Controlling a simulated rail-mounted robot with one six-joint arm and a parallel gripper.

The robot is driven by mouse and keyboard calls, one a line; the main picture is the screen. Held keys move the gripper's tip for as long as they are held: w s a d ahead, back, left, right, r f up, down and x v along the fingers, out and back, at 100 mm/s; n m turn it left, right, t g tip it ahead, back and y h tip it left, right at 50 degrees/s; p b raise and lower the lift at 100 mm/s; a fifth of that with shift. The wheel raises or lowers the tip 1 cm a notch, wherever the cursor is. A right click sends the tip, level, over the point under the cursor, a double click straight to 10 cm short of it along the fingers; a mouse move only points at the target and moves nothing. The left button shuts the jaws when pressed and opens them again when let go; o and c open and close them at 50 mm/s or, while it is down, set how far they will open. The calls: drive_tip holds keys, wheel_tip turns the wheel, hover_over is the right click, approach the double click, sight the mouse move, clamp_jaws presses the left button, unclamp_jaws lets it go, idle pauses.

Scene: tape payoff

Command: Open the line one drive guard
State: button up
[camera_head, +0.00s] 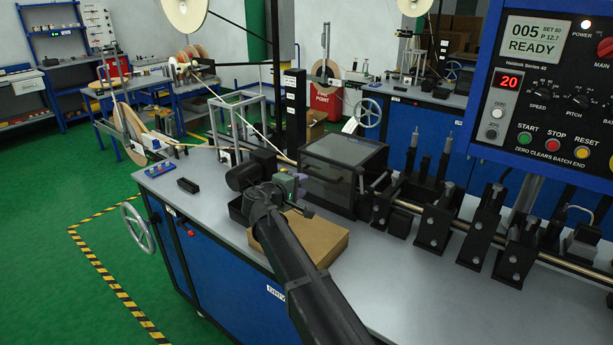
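A dark box with a smoky see-through lid and front, which looks like the drive guard (343,153), stands on the grey bench of the near machine. Its lid looks shut. A small light fitting shows on its front face. My arm reaches up from the bottom of the view, and my gripper (296,191) is just left of the box's front, above a brown cardboard box. The gripper is small and dark here, and its fingers cannot be made out clearly. I cannot tell whether it touches the guard.
The cardboard box (303,238) lies under my arm. Dark roller stands and a rail (440,217) run right from the guard. A control panel (548,85) reading READY fills the upper right. Grey bench (400,285) at the front is clear.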

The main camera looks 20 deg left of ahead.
sight(321, 177)
drive_tip(key=b+x, duration=0.2)
drive_tip(key=x, duration=0.9)
drive_tip(key=shift+d+f, duration=0.1)
drive_tip(key=shift+d, duration=0.1)
drive_tip(key=shift+s, duration=0.1)
drive_tip(key=shift+c, duration=0.5)
clamp_jaws()
